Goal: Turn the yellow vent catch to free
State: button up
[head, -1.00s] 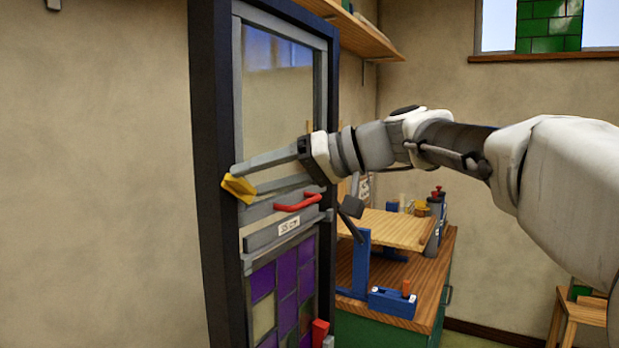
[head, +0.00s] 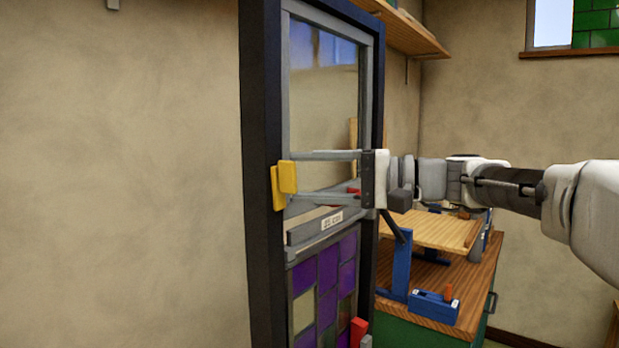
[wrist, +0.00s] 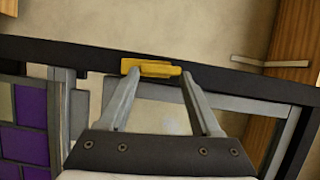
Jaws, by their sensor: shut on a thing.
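The yellow vent catch (head: 288,177) sits on the near upright of the dark panel frame (head: 262,120). In the head view its front lever stands about upright, in front of a yellow base. My gripper (head: 291,178) reaches in from the right, one finger above and one below the lever, shut on it. In the wrist view the catch (wrist: 150,68) lies along the dark frame bar, between the fingertips of my gripper (wrist: 158,75).
A grey bar with a white label (head: 331,219) crosses below the fingers. A red handle (head: 353,190) is mostly hidden behind my gripper. Purple leaded glass (head: 328,275) fills the lower panel. A wooden workbench (head: 430,318) with blue tools stands behind at right.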

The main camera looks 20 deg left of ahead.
jog(key=shift+m, duration=0.5)
jog(key=o, duration=1.4)
jog(key=d, duration=0.5)
jog(key=w+d, duration=0.1)
jog(key=d, duration=0.5)
jog(key=w+d+b, duration=0.1)
jog(key=d, duration=0.5)
jog(key=shift+d+f, duration=0.1)
jog(key=shift+d, duration=0.1)
